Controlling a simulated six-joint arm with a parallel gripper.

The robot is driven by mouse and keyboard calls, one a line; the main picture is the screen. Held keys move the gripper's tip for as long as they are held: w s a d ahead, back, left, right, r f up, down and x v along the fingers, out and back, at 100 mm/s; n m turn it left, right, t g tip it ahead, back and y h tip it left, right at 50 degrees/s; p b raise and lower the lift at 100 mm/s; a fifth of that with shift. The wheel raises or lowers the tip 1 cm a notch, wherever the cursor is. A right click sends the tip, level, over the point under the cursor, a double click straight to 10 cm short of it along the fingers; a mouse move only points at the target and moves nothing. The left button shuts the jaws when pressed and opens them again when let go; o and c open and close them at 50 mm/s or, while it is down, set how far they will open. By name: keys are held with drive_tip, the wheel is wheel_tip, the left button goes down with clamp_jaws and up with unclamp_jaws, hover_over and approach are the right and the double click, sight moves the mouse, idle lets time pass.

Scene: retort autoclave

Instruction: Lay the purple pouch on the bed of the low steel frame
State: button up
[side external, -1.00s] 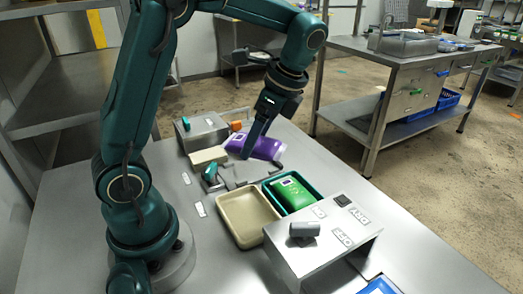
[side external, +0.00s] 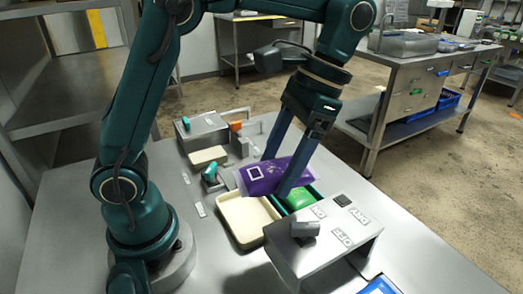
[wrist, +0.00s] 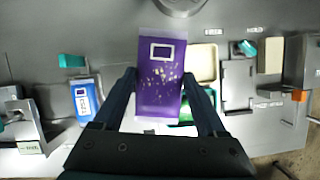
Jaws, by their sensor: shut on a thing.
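The purple pouch (side external: 262,177) is shut between the two fingers of my gripper (side external: 277,176). It hangs above the trays, with its pale label up. In the wrist view the pouch (wrist: 160,85) lies between the fingertips (wrist: 160,78), gripped by its long sides. The low steel frame appears to be the grey piece with dark rails (wrist: 237,82), right of the pouch in the wrist view, beside a teal handle (wrist: 247,48). In the side view the pouch hides much of that area; the teal handle (side external: 210,174) shows left of it.
A cream tray (side external: 246,236) and a tray with a green pouch (side external: 302,198) lie below. A cream block (side external: 208,156) and grey box (side external: 202,128) stand at the back. A blue pouch (wrist: 86,97) lies left.

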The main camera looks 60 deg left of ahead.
drive_tip(key=n, duration=0.1)
hover_over(240, 291)
drive_tip(key=d, duration=0.1)
wheel_tip(240, 291, down, 5)
drive_tip(key=shift+n+h, duration=0.4)
drive_tip(key=shift+n, duration=0.1)
drive_tip(key=f, duration=1.1)
drive_tip(key=shift+s+d, duration=0.3)
drive_tip(key=shift+f, duration=0.1)
drive_tip(key=o, duration=1.4)
drive_tip(key=shift+c, duration=0.2)
